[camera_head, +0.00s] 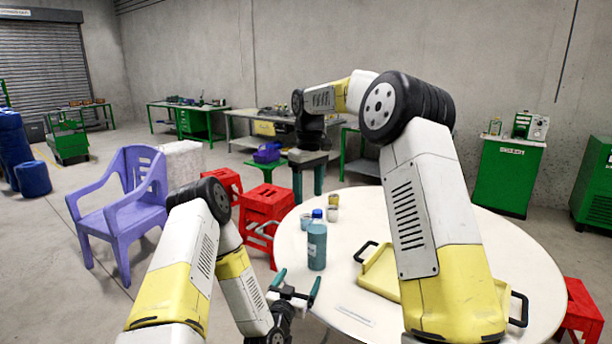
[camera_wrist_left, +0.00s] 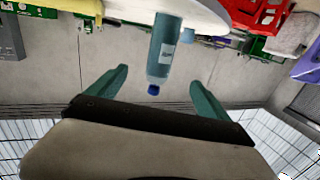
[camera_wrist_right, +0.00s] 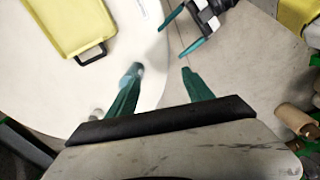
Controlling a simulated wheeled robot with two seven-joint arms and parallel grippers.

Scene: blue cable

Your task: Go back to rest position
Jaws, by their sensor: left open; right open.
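My left gripper (camera_head: 297,278) is open and empty at the near left edge of the round white table (camera_head: 345,225) in the head view. Its open fingers also show in the left wrist view (camera_wrist_left: 158,77), where the blue-capped teal bottle (camera_wrist_left: 165,45) appears between them in the background. That bottle (camera_head: 317,245) stands upright on the table, apart from the left gripper. My right gripper (camera_head: 308,194) is open, pointing down farther back. Its spread fingers show in the right wrist view (camera_wrist_right: 160,70), with the left gripper (camera_wrist_right: 185,33) beyond. I see no blue cable.
A yellow tray (camera_head: 380,272) with black handles lies on the table, partly behind my right arm. Small cups (camera_head: 333,213) stand near the bottle. Red stools (camera_head: 262,205) and a purple chair (camera_head: 120,210) stand left of the table. The floor beyond the chair is mostly clear.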

